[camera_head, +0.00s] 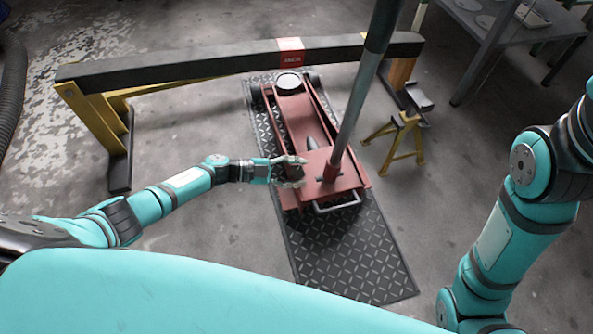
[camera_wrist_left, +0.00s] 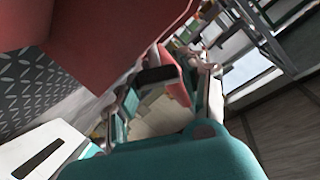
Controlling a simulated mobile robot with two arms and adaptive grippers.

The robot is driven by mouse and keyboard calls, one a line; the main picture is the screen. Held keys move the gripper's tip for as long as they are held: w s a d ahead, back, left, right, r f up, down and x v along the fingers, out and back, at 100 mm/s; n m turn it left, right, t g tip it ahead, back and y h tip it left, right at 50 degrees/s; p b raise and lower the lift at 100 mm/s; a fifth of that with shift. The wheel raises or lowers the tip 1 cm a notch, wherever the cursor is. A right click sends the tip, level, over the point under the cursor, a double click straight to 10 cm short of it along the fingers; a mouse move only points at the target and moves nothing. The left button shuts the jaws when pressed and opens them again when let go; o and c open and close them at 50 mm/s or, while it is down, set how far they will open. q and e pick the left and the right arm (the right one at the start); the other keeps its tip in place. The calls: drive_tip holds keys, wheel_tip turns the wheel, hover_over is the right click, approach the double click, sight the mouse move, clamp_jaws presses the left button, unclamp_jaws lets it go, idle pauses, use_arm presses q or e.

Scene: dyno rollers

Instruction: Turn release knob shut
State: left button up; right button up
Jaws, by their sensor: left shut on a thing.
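The red floor jack (camera_head: 333,190) lies on a black patterned mat, with its long grey handle (camera_head: 365,75) rising from the near end. My left gripper (camera_head: 294,172) reaches in from the left and sits against the left side of the jack's near end. In the left wrist view its fingers (camera_wrist_left: 165,98) close around a small reddish piece (camera_wrist_left: 174,76), which I take for the release knob. A dark bar lies across it. The fingers hide most of the knob in the head view. My right gripper is out of view.
A dark beam (camera_head: 210,65) with a red label spans behind the handle on yellow stands (camera_head: 100,120). A yellow jack stand (camera_head: 405,140) is right of the jack. A metal table (camera_head: 490,30) is at back right.

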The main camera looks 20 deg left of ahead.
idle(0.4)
use_arm(q)
drive_tip(key=o, duration=1.2)
